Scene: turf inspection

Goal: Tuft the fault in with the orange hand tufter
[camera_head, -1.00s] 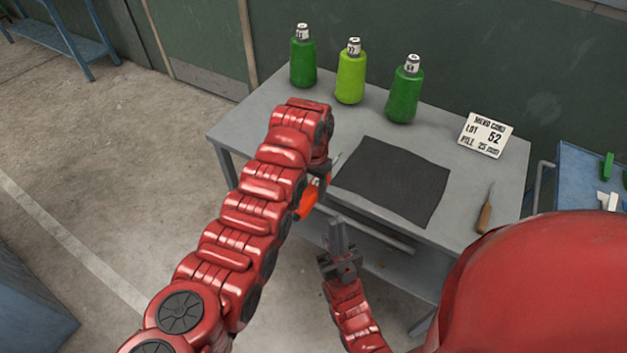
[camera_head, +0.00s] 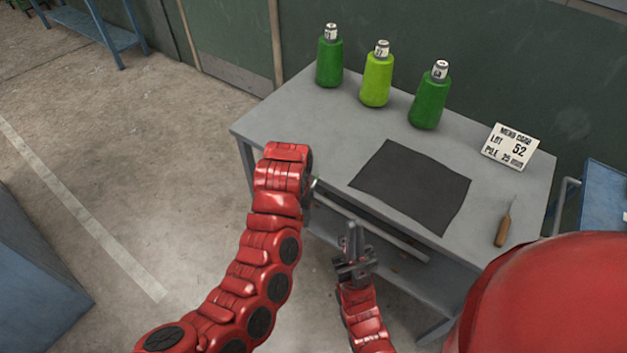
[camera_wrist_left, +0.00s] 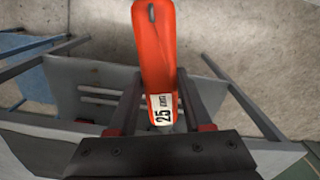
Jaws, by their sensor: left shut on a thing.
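The orange hand tufter (camera_wrist_left: 155,50) shows in the left wrist view, with a white label reading 25. My left gripper (camera_wrist_left: 155,105) is shut on it. In the head view my left gripper (camera_head: 312,190) is mostly hidden behind its own wrist, off the table's front left edge, and the tufter is hardly visible. A dark grey turf piece (camera_head: 412,186) lies flat on the table; I cannot make out a fault on it. My right gripper (camera_head: 353,238) is in front of the table edge, its fingers together and empty, apart from the turf.
The grey table (camera_head: 300,115) holds a dark green cone (camera_head: 329,62), a lime cone (camera_head: 377,80) and another green cone (camera_head: 430,100) at the back. A lot card (camera_head: 510,147) reads 52, pile 25. A wooden-handled tool (camera_head: 504,228) lies right. A blue cart (camera_head: 605,200) stands beyond.

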